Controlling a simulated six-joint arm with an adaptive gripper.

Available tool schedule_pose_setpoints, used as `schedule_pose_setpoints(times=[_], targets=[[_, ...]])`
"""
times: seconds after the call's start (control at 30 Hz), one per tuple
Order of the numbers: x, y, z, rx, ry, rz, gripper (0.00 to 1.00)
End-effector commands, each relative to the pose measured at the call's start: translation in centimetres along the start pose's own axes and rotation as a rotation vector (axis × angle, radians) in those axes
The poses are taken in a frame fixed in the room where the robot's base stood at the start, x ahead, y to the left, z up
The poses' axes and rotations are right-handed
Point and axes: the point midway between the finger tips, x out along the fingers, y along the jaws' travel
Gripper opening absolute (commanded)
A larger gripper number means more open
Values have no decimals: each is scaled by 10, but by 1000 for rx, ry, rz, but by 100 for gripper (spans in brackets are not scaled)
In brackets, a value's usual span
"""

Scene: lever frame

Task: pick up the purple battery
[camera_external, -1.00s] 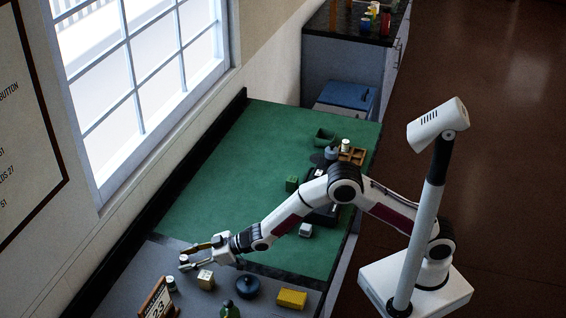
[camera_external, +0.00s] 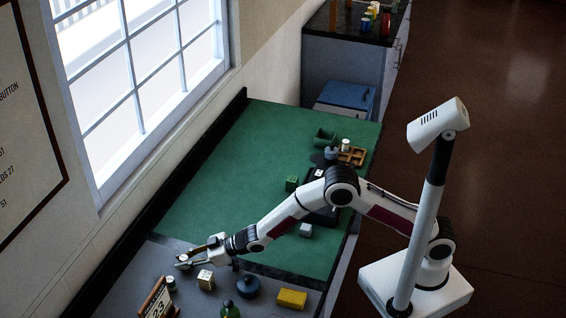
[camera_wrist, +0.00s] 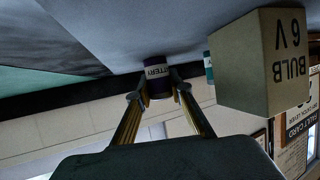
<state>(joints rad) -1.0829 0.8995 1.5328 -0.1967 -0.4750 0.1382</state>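The purple battery (camera_wrist: 158,83) stands between my fingertips in the wrist view, with a white band of lettering around it. My gripper (camera_wrist: 159,88) has one finger pad against each side of the battery and looks shut on it. The battery appears still at the grey surface, and I cannot see a gap under it. In the external view my gripper (camera_external: 184,262) is low over the grey end of the bench, and its fingers mostly hide the battery.
A tan bulb box (camera_wrist: 262,65) is close to the right of my gripper in the wrist view; it also shows in the external view (camera_external: 206,279).

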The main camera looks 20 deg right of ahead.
Motion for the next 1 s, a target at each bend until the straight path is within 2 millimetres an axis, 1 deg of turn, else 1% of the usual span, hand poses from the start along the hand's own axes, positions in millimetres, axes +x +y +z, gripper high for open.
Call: schedule_pose_setpoints(times=[0.37,0.57,0.77,1.0], targets=[[0,0,-2,0,2,0,0],[-4,0,-12,0,2,0,0],[-13,0,-33,-1,4,0,0],[-27,0,-66,-1,4,0,0]])
